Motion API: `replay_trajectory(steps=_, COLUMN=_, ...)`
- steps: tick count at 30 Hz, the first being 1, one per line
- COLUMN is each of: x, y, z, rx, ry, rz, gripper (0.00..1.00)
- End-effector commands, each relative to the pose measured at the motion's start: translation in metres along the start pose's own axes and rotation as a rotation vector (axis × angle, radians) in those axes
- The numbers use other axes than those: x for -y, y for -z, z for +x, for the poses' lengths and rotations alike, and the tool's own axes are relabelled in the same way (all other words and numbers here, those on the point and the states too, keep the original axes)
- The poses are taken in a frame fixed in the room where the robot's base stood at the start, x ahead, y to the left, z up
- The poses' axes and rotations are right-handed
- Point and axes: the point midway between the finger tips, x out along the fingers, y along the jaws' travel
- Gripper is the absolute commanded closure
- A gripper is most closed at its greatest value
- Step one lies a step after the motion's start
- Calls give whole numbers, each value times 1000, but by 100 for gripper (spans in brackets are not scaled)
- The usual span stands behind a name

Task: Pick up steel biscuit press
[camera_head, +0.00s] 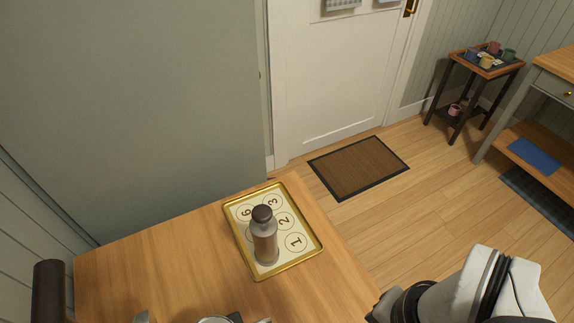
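The steel biscuit press (265,242) is a grey-brown metal cylinder with a dark brown cap. It stands upright on a gold-rimmed tray (313,251) printed with numbered circles, on the wooden table. Part of my white and black arm shows at the lower right, cut off by the bottom edge.
The wooden tabletop (165,258) is clear left of the tray. A dark brown post (48,290) stands at the lower left. A doormat (358,167) and a small stand (487,68) with mugs are beyond the table.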

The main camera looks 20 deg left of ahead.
Motion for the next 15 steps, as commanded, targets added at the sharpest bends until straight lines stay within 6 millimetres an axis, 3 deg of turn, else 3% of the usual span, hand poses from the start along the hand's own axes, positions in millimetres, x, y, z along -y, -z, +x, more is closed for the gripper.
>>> replay_trajectory(steps=8, x=0, y=0, z=0, rx=0, ry=0, rz=0, gripper=100)
replay_trajectory(steps=15, x=0, y=0, z=0, rx=0, ry=0, rz=0, gripper=60)
